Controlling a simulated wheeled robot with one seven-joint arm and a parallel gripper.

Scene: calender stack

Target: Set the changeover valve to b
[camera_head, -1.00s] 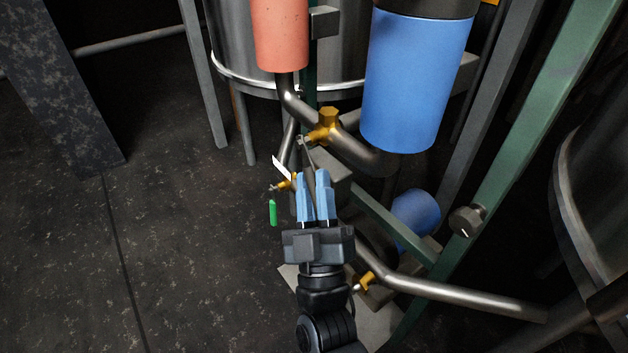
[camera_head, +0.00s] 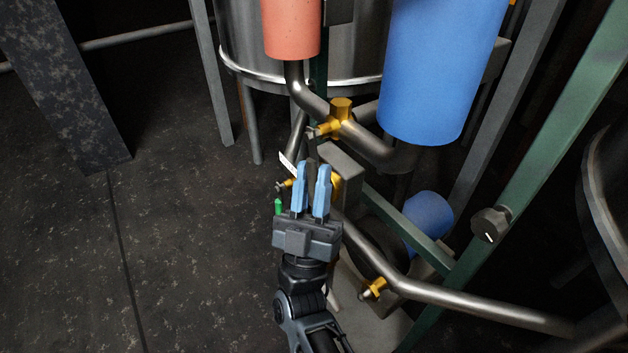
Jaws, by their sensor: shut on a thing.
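My gripper (camera_head: 312,170) is at the centre with its two blue fingers a little apart. A dark, narrow piece, apparently a lever handle, shows between the fingertips, and they are shut on it. A yellow valve body (camera_head: 335,187) is partly hidden behind the right finger. Above it, another yellow valve (camera_head: 340,115) sits on the bent pipe, with its stem pointing left. A small yellow valve (camera_head: 288,183) with a green handle (camera_head: 278,207) is just left of the fingers. A white tag (camera_head: 287,162) is beside it. I cannot read any position letters.
A red cylinder (camera_head: 291,28) and a large blue cylinder (camera_head: 437,70) hang above. A steel pipe (camera_head: 450,300) with a yellow valve (camera_head: 374,289) runs low right. A green frame post (camera_head: 520,190) with a dark knob (camera_head: 490,224) stands right.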

